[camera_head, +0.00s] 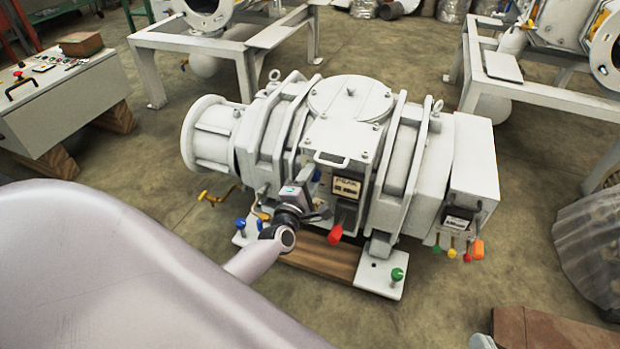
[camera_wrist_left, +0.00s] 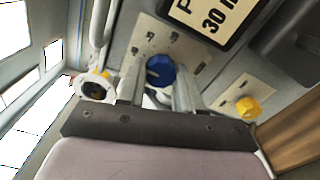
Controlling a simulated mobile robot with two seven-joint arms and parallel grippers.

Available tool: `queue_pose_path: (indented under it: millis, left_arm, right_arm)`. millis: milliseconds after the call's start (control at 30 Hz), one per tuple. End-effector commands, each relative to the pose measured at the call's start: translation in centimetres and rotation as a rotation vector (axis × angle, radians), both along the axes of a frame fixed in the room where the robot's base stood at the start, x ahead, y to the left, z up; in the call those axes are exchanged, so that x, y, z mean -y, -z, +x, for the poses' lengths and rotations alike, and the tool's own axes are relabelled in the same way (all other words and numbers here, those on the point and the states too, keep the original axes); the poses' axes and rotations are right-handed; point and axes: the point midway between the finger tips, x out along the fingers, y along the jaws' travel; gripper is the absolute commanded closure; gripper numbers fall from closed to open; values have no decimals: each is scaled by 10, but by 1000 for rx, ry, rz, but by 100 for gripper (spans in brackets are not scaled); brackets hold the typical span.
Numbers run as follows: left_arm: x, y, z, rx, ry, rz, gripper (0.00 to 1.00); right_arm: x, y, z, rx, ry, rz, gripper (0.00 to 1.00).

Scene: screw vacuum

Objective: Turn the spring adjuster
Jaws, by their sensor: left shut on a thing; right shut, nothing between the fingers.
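The white vacuum machine (camera_head: 350,100) stands in the middle of the head view. My left gripper (camera_head: 314,196) reaches its front, below the top plate and beside the framed label. In the left wrist view, its two fingers (camera_wrist_left: 158,82) stand on either side of a round blue knob (camera_wrist_left: 160,69) and are shut on it. The knob sits in front of a pale mounting plate with screws. I cannot tell from its look whether this knob is the spring adjuster. My right gripper is not seen in either view.
A framed label (camera_wrist_left: 212,18) is above the knob and a yellow knob (camera_wrist_left: 248,108) is to its right. A red knob (camera_head: 335,234) and a green knob (camera_head: 397,275) are low on the machine's front. A control box (camera_head: 62,105) stands at left.

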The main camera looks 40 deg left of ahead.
Motion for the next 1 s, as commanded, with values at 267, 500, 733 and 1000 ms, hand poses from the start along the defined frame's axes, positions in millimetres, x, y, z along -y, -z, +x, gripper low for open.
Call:
queue_pose_path:
  millis: [267,500,733,1000]
  left_arm:
    - [0,1,-1,-2,0,-1,96]
    - [0,1,-1,-1,0,-1,40]
    - [1,0,-3,-2,1,0,40]
    - [9,-1,-35,-4,0,-1,40]
  right_arm:
    - [2,3,-2,-6,1,-5,100]
    - [2,2,-2,-5,0,-5,100]
    - [2,-1,0,0,0,-6,100]
    - [8,-12,3,22,15,-53,100]
